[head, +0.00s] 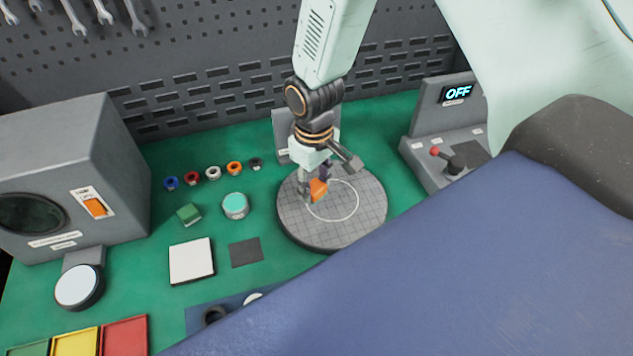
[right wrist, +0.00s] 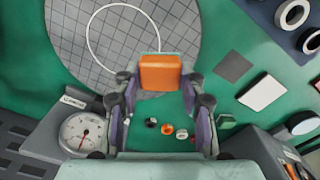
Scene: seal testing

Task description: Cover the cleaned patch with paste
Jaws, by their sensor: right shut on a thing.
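The round grey gridded plate (head: 370,215) lies on the green bench and also shows in the right wrist view (right wrist: 182,40). A white circle outline marks a patch (head: 338,203) on it; no paste can be made out there. My right gripper (head: 314,182) is shut on an orange block (head: 319,190), which shows between the fingers in the right wrist view (right wrist: 160,72). In the head view the block overlaps the circle's left part; I cannot tell whether it touches the plate. A small round pot with a teal top (head: 235,205) stands left of the plate. My left gripper is not in view.
A green block (head: 188,214), a white square pad (head: 191,261) and a dark square (head: 246,252) lie left of the plate. Several coloured rings (head: 213,173) line up behind. A dial gauge (right wrist: 83,135) stands by the plate; a lever box reading OFF (head: 445,150) is right.

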